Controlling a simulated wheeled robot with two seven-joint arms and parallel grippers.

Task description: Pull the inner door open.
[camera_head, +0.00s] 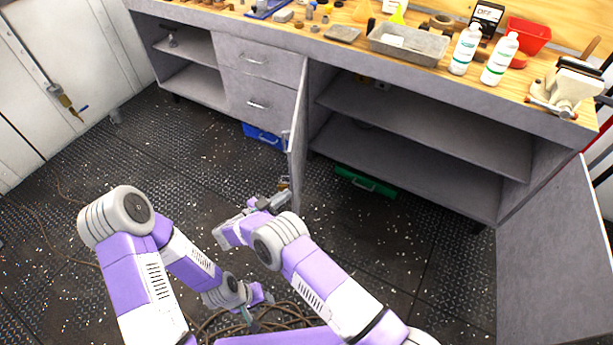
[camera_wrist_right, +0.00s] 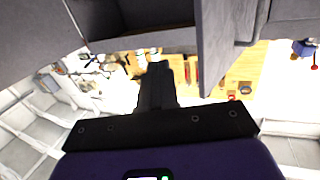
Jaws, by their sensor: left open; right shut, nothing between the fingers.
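The grey inner door (camera_head: 298,130) hangs beside the drawers under the workbench. In the head view it stands out from the cabinet front, seen nearly edge-on, with the compartment to its right exposed. It also shows as a grey panel in the right wrist view (camera_wrist_right: 214,45). My right gripper (camera_head: 278,199) is low beside the door's lower front end; its dark fingers (camera_wrist_right: 158,75) are together with nothing between them. I cannot tell whether it touches the door. My left gripper (camera_head: 256,309) is open and low over the floor, apart from the door.
A second grey door (camera_head: 555,255) stands open at the right. A blue box (camera_head: 262,136) and a green box (camera_head: 364,181) lie under the cabinet. Cables (camera_head: 285,318) lie on the floor near my left gripper. Bottles, trays and a vise (camera_head: 562,90) crowd the benchtop.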

